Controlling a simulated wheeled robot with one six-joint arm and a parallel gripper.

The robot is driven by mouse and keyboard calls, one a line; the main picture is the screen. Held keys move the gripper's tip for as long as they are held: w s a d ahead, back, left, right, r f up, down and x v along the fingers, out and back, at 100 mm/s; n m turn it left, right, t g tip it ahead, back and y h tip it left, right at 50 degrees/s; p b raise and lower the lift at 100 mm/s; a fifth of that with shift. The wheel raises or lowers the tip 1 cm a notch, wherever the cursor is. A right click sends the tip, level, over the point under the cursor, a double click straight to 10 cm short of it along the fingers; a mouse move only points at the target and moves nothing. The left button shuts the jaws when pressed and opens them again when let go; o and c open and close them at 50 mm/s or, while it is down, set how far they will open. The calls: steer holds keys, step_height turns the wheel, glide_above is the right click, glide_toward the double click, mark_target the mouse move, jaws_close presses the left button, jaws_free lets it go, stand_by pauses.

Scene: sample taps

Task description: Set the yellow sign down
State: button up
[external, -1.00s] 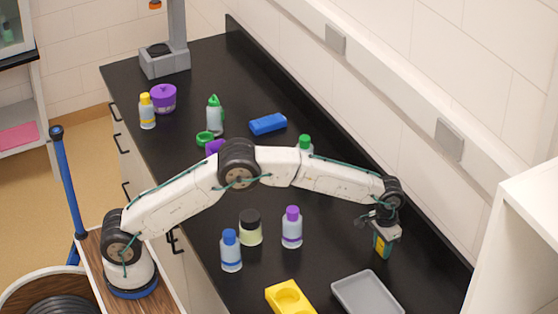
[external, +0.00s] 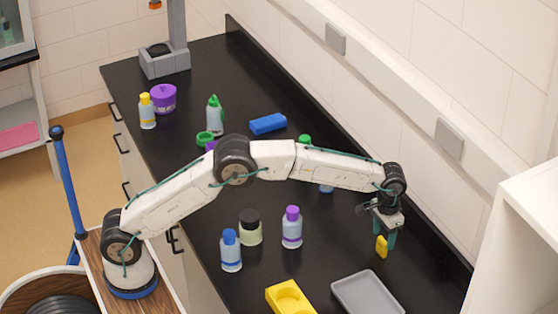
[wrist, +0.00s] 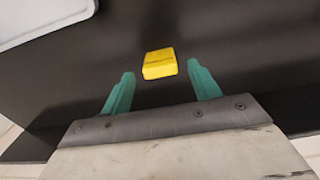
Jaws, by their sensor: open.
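The yellow sign (external: 381,247) stands on the black bench top near the wall side, just below my gripper. It also shows in the wrist view (wrist: 159,63) as a small yellow block, between and a little beyond the fingertips. My gripper (external: 384,238) is open, with a teal finger on each side of the sign and a gap to each. In the wrist view my gripper (wrist: 160,76) holds nothing.
A grey tray (external: 368,291) lies in front of the sign, with a yellow block with round recesses (external: 290,296) to its left. A purple-capped bottle (external: 292,228), a blue-capped bottle (external: 231,251) and a black-lidded jar (external: 250,229) stand left of my gripper.

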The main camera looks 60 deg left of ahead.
mark_target(383, 240)
step_height(383, 240, up, 7)
steer(key=shift+f, duration=0.1)
steer(key=s+a+r, duration=0.7)
steer(key=s+a, duration=0.2)
steer(key=s, duration=0.1)
steer(key=s+a+r, duration=0.8)
steer(key=s+a, duration=0.1)
steer(key=s, duration=0.2)
steer(key=s+a+f+t, duration=0.1)
steer(key=s+a, duration=0.3)
steer(key=s, duration=0.4)
steer(key=s+a+f, duration=0.1)
steer(key=s+a, duration=0.3)
steer(key=s, duration=0.5)
steer(key=s+a+f, duration=0.1)
steer(key=s+f, duration=0.3)
steer(key=s, duration=0.3)
steer(key=s+a+f, duration=0.2)
steer(key=s+f, duration=0.2)
steer(key=s, duration=0.3)
steer(key=shift+s+f, duration=0.2)
steer(key=shift+s, duration=0.05)
